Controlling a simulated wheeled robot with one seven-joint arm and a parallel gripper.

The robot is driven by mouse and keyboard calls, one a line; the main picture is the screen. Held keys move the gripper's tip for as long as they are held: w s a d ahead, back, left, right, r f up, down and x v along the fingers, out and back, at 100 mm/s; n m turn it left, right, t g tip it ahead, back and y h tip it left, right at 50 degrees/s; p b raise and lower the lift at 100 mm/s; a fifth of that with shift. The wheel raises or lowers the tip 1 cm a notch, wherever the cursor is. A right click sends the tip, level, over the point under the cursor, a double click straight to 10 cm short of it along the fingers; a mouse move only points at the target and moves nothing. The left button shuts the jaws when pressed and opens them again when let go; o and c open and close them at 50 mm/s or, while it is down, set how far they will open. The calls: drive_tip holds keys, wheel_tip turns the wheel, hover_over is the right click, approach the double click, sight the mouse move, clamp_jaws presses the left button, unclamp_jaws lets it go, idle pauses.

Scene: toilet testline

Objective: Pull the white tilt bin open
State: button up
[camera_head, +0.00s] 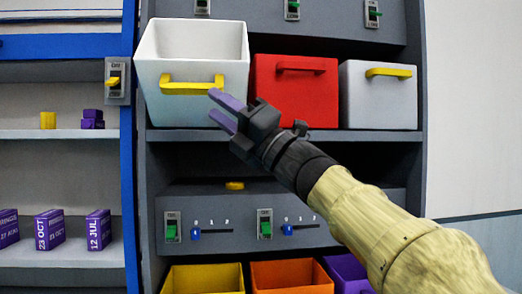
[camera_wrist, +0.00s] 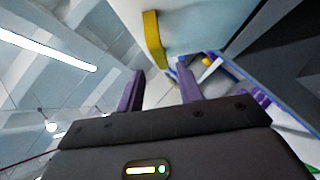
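The white tilt bin (camera_head: 186,105) is at the upper left of the shelf unit in the head view. It is tipped forward, and its hollow inside shows above the front wall. Its yellow handle (camera_head: 192,86) runs across the front; the handle also shows in the wrist view (camera_wrist: 153,38). My gripper (camera_head: 220,107) is in front of the bin, by the right end of the handle. Its two purple fingers are apart with nothing between them. In the wrist view the handle lies just beyond the fingertips. I cannot tell whether a finger touches the bin.
A red bin (camera_head: 296,100) and a light grey bin (camera_head: 380,103) with a yellow handle stand to the right, both upright. Below is a panel with green switches (camera_head: 265,223) and sliders. Yellow and orange bins (camera_head: 290,275) are at the bottom. Purple boxes (camera_head: 50,230) stand on the left shelf.

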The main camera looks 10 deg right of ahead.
drive_tip(key=b+v, duration=0.2)
drive_tip(key=v, duration=0.7)
drive_tip(key=shift+f, duration=0.15)
